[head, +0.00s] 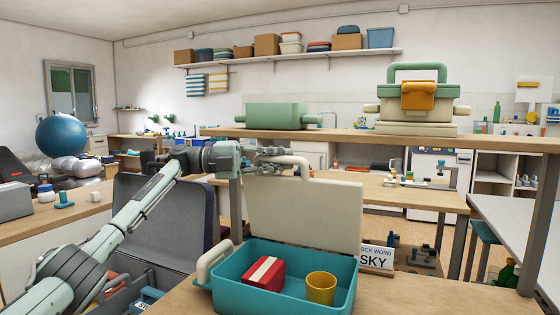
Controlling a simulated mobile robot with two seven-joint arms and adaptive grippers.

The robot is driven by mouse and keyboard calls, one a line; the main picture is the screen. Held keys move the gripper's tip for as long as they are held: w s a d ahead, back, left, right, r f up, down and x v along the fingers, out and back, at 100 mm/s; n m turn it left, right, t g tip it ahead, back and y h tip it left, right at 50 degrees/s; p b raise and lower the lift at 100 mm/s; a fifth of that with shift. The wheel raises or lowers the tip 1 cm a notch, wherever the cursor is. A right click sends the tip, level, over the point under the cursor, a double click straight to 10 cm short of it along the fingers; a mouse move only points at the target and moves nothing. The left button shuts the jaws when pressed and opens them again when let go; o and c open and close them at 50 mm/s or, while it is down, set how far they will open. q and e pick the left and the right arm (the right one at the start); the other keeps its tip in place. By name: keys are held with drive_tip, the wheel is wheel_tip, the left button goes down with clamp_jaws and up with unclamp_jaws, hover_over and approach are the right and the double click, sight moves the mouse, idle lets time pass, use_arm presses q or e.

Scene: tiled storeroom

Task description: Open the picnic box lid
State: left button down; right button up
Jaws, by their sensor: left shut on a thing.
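The picnic box (275,301) is a teal box on the wooden table at the front. Its cream lid (310,215) stands up from the back edge, leaning slightly, so the box is open. A red package with a pale stripe (263,273) and a yellow cup (320,288) sit inside. A cream handle (209,258) is at the box's left side. My left gripper (279,160) is at the lid's top edge, shut on the cream lid handle (299,161). My right gripper is not in view.
A sign reading "SKY" (376,258) stands right of the box. An open grey case (163,215) is on the left behind my arm. A raised wooden shelf (345,136) behind the lid carries a green case (276,116) and a green-and-cream box (417,108).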

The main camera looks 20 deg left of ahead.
use_arm(q)
drive_tip(key=shift+r, duration=0.1)
drive_tip(key=c, duration=1.4)
unclamp_jaws()
drive_tip(key=shift+c, duration=0.2)
drive_tip(key=v, duration=1.2)
